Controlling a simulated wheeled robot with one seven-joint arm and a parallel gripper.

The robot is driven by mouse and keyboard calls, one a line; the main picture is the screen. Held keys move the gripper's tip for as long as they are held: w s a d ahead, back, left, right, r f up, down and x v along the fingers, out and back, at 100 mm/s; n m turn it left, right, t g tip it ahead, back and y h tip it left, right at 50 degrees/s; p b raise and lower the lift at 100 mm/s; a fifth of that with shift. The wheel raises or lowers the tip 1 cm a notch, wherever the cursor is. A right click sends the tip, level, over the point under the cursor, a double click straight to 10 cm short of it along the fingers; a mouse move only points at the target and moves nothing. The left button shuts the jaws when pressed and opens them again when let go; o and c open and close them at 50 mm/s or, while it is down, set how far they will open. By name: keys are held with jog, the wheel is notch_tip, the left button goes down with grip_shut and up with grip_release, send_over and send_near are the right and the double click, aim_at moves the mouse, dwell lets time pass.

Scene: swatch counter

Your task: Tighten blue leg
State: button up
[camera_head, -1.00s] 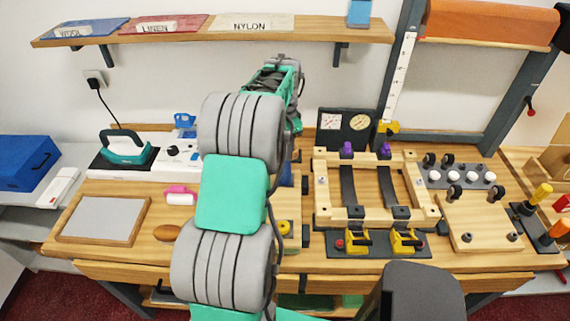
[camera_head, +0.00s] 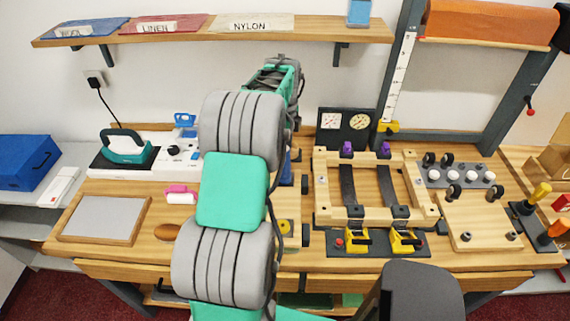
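I cannot clearly make out a blue leg. A blue piece (camera_head: 286,168) shows in part just right of my arm on the worktop; my arm covers the rest. A small blue knob-like part (camera_head: 184,119) stands at the back left, behind the white power unit. My arm rises through the middle of the view and reaches toward the back of the bench. My gripper is hidden behind my own arm links, so its fingers and anything between them do not show.
A wooden clamping frame (camera_head: 322,192) with black straps and yellow toggle clamps stands right of my arm. A teal iron (camera_head: 126,146), a grey pad (camera_head: 104,219) and a pink-handled roller (camera_head: 180,194) lie left. A shelf (camera_head: 205,35) hangs above; a dark upright (camera_head: 400,75) stands right.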

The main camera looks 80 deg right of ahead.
jog(key=n, duration=1.5)
jog(key=shift+c, duration=0.4)
